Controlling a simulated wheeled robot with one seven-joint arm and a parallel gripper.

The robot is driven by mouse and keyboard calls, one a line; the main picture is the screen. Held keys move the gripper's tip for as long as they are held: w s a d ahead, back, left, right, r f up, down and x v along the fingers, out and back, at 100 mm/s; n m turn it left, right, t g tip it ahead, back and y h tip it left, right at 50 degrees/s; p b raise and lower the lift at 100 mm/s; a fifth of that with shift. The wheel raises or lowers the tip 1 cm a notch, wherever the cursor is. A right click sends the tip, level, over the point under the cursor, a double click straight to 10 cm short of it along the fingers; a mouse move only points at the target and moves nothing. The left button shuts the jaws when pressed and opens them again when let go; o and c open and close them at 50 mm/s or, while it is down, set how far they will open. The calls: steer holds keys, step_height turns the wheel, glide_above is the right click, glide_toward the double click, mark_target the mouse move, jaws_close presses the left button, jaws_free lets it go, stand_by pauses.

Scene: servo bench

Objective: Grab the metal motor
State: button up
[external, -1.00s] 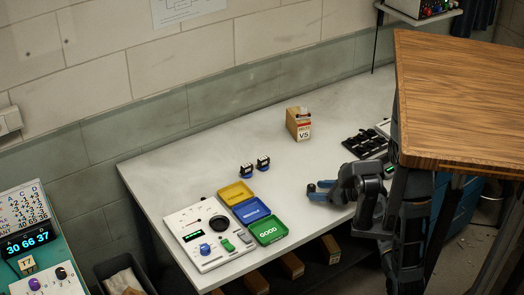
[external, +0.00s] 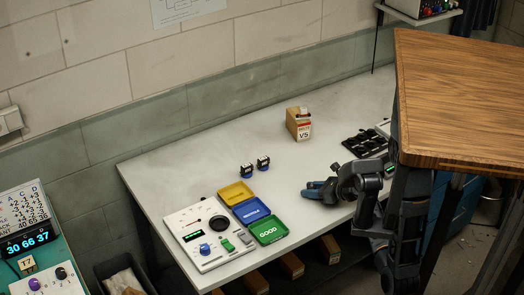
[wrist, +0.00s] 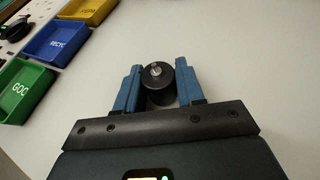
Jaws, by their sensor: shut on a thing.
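The metal motor (wrist: 157,82) shows in the wrist view as a dark cylinder with a shiny metal shaft tip. It sits between the two blue fingers of my gripper (wrist: 158,88), which is shut on it. In the external view my gripper (external: 317,190) is low over the white bench, right of the trays; the motor is hidden there by the fingers. I cannot tell whether the motor touches the bench.
Yellow (external: 235,193), blue (external: 251,211) and green (external: 268,230) trays stand left of my gripper, beside a white test panel (external: 190,222). Two small dark servos (external: 255,166) and a cardboard box (external: 299,124) stand farther back. The bench (external: 200,160) between is clear.

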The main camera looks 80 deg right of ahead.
steer(key=shift+c, duration=1.2)
steer(key=shift+r, duration=0.1)
